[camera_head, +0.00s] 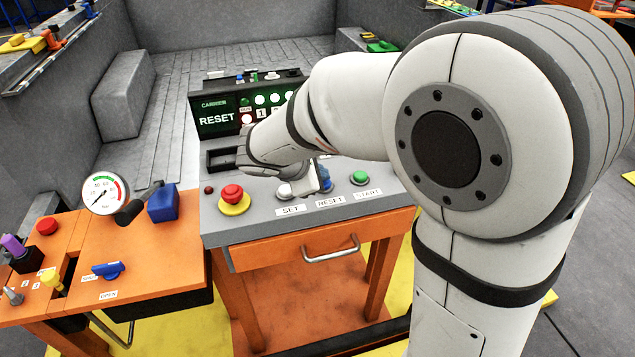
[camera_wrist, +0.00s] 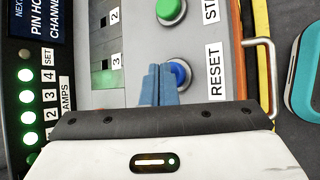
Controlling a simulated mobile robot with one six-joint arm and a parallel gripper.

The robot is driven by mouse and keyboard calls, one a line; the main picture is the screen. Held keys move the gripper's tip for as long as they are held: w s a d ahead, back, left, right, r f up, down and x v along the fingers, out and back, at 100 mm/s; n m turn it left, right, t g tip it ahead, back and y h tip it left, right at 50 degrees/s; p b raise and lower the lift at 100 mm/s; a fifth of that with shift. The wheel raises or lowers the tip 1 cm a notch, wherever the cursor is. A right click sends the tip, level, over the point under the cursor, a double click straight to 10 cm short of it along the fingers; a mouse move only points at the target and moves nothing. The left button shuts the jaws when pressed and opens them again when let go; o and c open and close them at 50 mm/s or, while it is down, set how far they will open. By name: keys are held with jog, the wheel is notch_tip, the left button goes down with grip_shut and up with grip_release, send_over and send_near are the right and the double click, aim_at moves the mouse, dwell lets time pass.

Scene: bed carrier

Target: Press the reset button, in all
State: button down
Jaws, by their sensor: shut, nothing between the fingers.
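The blue reset button (camera_wrist: 181,74) sits on the grey console beside the RESET label (camera_wrist: 214,72) in the wrist view. My gripper (camera_wrist: 159,68) is shut and empty; its blue-grey fingertips overlap the near side of the button in that view. I cannot tell whether they touch it or hover just above. In the head view my gripper (camera_head: 321,180) points down at the console above the RESET label (camera_head: 330,201), and its fingers largely hide the button. The console screen (camera_head: 217,118) reads CARRIER RESET.
A green START button (camera_head: 359,178) is to the right and a white SET button (camera_head: 284,190) to the left. A red emergency button (camera_head: 232,193) stands farther left. A drawer handle (camera_head: 331,250) juts out in front. A side bench (camera_head: 150,262) carries a gauge.

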jog(key=shift+f, duration=0.35)
jog(key=shift+r, duration=0.15)
dwell(0.3)
jog(key=shift+r+p, duration=0.5)
jog(key=shift+r, duration=0.3)
notch_tip(320, 180, up, 5)
jog(key=p, duration=0.4)
dwell(0.6)
